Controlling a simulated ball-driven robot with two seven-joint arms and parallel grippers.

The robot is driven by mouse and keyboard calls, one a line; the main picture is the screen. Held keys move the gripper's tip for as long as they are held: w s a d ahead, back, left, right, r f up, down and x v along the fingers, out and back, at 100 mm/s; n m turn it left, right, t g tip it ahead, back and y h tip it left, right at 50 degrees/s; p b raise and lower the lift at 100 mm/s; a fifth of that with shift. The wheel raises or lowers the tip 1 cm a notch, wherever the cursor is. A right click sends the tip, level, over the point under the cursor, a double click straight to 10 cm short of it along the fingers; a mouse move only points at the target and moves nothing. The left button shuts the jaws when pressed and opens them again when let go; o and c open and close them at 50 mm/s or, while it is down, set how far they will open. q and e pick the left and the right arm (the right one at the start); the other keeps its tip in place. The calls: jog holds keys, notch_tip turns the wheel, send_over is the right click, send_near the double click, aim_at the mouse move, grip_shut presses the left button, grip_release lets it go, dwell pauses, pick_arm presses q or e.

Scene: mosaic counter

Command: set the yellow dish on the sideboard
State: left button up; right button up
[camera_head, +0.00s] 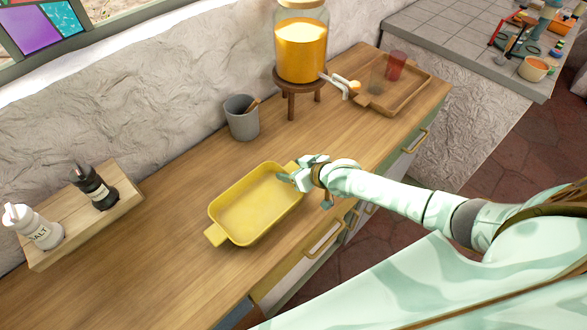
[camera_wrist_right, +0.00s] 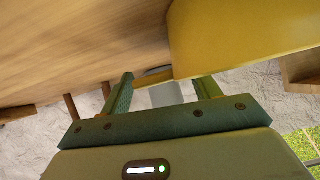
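The yellow dish (camera_head: 256,207), rectangular with end handles, rests on the wooden top of the sideboard (camera_head: 165,255), set at an angle. My right gripper (camera_head: 290,177) is at the dish's far right end, by the handle there. In the right wrist view the dish (camera_wrist_right: 240,28) fills the upper right. The two fingers of the gripper (camera_wrist_right: 164,90) stand apart there, with a narrow gap of view between them. The dish's edge reaches toward that gap; I cannot tell whether the fingers touch it. My left gripper is not in view.
A grey cup (camera_head: 242,118) and a drink dispenser (camera_head: 300,50) on a stand (camera_head: 291,90) are behind the dish. A wooden tray (camera_head: 411,98) with glasses is at the right end. A wooden holder (camera_head: 125,205) with salt and pepper mills is at left.

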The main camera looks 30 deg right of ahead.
jog(key=p+v, duration=0.4)
jog(key=v, duration=0.8)
jog(key=shift+a, duration=0.1)
